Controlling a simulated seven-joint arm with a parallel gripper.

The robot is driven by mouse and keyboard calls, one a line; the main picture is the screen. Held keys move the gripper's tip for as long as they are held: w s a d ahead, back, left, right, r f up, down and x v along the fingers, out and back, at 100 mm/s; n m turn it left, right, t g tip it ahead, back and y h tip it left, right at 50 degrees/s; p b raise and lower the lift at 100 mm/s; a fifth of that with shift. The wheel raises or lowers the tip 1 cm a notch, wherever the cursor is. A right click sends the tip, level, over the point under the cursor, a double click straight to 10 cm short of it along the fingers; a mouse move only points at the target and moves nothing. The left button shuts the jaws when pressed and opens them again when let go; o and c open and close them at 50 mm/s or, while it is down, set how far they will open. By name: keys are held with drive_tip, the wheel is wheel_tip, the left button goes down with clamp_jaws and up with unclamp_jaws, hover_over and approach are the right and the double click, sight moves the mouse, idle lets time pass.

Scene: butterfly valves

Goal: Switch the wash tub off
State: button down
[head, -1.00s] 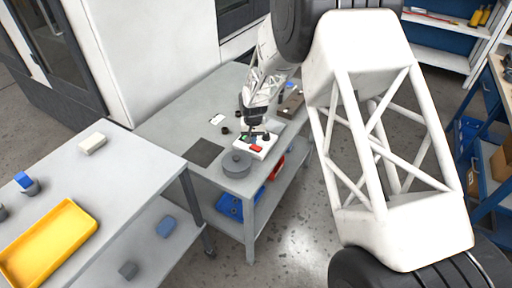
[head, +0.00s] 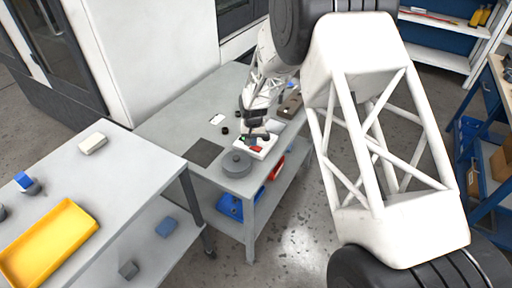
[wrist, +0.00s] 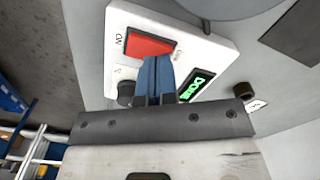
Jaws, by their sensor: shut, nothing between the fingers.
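The wash tub (head: 237,163) is a round grey lidded vessel on the middle table, just left of a white control box (head: 266,150). In the wrist view the white control box (wrist: 204,33) carries a red rocker switch (wrist: 150,46), a black knob (wrist: 126,92) and a lit green display (wrist: 197,85) that seems to read DONE. Lettering like ON shows beside the switch. My gripper (wrist: 156,60) is shut and empty, its blue fingers together. Their tips are at the edge of the red switch; I cannot tell if they touch it. In the head view my gripper (head: 258,137) is over the box.
A brown block (head: 290,104) stands behind the box on the table. A dark square plate (head: 204,153) and small black parts lie to the left. Blue and red items sit on the shelf below. A yellow tray (head: 50,243) is on the left table.

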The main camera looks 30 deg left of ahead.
drive_tip(key=shift+f, duration=0.45)
idle(0.5)
drive_tip(key=shift+r, duration=3.5)
